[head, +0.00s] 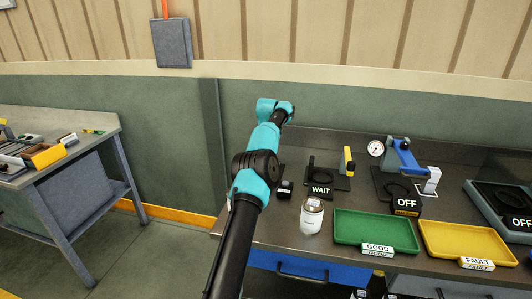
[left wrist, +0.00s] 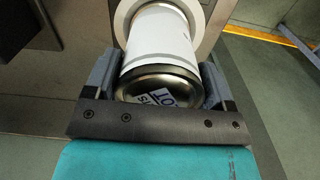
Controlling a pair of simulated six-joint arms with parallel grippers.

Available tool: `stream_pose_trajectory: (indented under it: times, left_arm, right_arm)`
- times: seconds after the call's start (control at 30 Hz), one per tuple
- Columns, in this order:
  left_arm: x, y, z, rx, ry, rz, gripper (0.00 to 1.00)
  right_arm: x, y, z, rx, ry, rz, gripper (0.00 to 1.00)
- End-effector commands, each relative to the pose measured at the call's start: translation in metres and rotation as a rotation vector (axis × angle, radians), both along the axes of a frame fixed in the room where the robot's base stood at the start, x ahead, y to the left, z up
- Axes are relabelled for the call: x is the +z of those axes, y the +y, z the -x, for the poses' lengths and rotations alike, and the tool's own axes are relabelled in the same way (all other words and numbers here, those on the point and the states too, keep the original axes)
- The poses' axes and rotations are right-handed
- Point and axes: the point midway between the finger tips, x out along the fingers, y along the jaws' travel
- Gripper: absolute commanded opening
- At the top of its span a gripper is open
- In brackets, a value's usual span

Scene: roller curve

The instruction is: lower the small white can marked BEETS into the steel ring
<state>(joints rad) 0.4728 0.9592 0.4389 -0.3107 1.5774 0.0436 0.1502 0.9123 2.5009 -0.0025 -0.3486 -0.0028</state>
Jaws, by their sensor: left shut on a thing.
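In the left wrist view my left gripper (left wrist: 157,76) is shut on a small white can (left wrist: 158,38). Its steel end faces the camera and bears a printed label, partly legible as "LOT". The word BEETS is not readable. A pale round ring (left wrist: 122,14) on a grey panel lies behind the can's far end; I cannot tell whether they touch. In the head view my left arm reaches up past the bench's left end, and its gripper and the held can are hidden. My right gripper is not in view.
On the bench (head: 270,228) stand another white-labelled can (head: 311,216), a WAIT stand (head: 321,190), a gauge stand (head: 404,157) with an OFF sign, a green GOOD tray (head: 350,218) and a yellow FAULT tray (head: 460,233). Another table (head: 80,143) stands left, across open floor.

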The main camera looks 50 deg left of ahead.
Motion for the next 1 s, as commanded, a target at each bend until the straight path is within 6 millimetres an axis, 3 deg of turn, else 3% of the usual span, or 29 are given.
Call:
stream_pose_trajectory:
  times: [0.5,0.53,0.77,1.0]
  left_arm:
    - [-0.0022,0.0000,0.0000,0.000,0.003,0.002,0.35]
    - [-0.0023,0.0000,0.0000,0.000,0.003,0.002,0.79]
    - [-0.0014,0.0000,0.0000,0.000,0.002,0.001,1.00]
    - [-0.0016,-0.0002,0.0000,0.000,0.002,0.001,1.00]
  right_arm:
    - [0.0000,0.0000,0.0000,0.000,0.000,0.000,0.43]
    - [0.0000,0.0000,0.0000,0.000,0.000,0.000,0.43]
    - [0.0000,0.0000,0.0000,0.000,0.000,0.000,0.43]
    - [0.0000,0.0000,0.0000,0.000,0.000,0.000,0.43]
